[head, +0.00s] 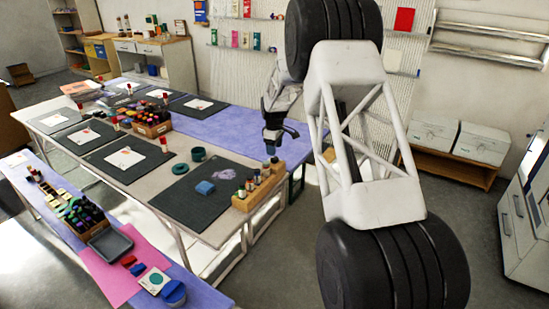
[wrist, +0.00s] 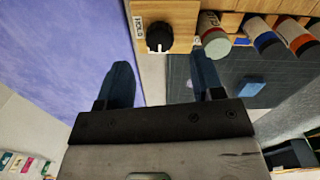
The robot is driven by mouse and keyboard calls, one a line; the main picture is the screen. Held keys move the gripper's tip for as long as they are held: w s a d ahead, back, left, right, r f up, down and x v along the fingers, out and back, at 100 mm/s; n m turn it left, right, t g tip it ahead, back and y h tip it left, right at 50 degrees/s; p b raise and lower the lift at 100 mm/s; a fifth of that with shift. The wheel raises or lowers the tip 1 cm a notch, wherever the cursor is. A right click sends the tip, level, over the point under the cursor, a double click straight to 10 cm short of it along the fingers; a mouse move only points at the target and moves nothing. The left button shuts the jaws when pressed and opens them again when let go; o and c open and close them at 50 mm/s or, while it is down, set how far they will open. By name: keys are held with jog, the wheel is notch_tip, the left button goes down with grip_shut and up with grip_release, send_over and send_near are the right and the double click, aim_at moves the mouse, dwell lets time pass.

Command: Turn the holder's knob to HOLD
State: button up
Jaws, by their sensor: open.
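The wooden holder (head: 258,190) stands at the right edge of the near dark mat in the head view, with bottles in it. In the wrist view, its black round knob (wrist: 159,36) sits on the wood's end part. A white label (wrist: 138,24) reading HOLD is left of the knob; a second small label (wrist: 193,34) is to its right. A pale mark shows at the knob's lower edge. My gripper (wrist: 163,80) is open and empty, its two dark fingers apart below the knob in the picture. It also shows in the head view (head: 271,152), above the holder's far end.
Several bottles (wrist: 214,38) stand in the holder close to the right finger. A blue block (head: 205,188) lies on the dark mat (head: 178,206). A purple cloth (head: 225,132) covers the table beyond. A wooden box of bottles (head: 152,128) stands farther left.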

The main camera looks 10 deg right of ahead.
aim_at(274, 158)
jog(key=shift+f, duration=2.7)
jog(key=c, duration=0.9)
